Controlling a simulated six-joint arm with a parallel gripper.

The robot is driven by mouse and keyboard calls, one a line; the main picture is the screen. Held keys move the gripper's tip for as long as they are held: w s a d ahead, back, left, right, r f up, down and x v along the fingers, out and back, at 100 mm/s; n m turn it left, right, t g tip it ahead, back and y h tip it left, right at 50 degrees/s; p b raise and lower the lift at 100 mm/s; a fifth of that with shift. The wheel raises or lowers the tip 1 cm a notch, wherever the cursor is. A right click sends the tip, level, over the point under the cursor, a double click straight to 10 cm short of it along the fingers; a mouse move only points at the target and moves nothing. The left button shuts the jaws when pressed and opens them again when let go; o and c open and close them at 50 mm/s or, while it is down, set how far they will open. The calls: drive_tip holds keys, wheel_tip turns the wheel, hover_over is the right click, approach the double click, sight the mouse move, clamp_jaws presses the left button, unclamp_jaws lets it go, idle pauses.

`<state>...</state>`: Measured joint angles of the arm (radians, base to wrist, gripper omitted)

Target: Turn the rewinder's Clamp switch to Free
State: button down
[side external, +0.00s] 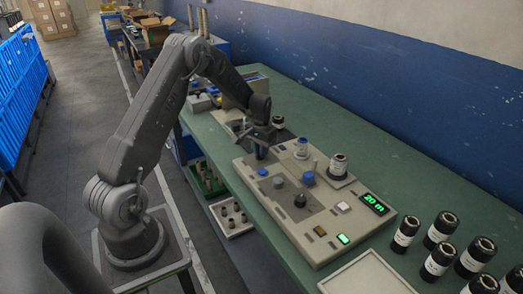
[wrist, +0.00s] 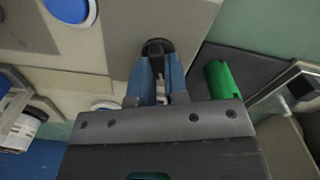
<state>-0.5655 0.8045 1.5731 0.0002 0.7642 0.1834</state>
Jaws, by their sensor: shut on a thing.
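The rewinder console (side external: 326,237) is a light beige panel on the green bench, with knobs, buttons and a lit green "20 m" display (side external: 373,203). My gripper (side external: 261,152) is at the console's far left end, pointing down. In the wrist view its blue fingers (wrist: 158,78) are closed around a dark round-topped switch knob (wrist: 157,47). The knob's pointer direction and any Clamp or Free label cannot be read. In the side view the gripper hides this knob.
A blue button (wrist: 70,9) and a green cylindrical part (wrist: 222,79) are near the fingers. Several dark-capped rolls (side external: 440,260) stand at the right.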

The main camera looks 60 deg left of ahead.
drive_tip(key=shift+n, duration=0.7)
drive_tip(key=c, duration=1.1)
unclamp_jaws()
drive_tip(key=shift+c, duration=0.2)
drive_tip(key=shift+r, duration=0.1)
wheel_tip(320, 180, up, 14)
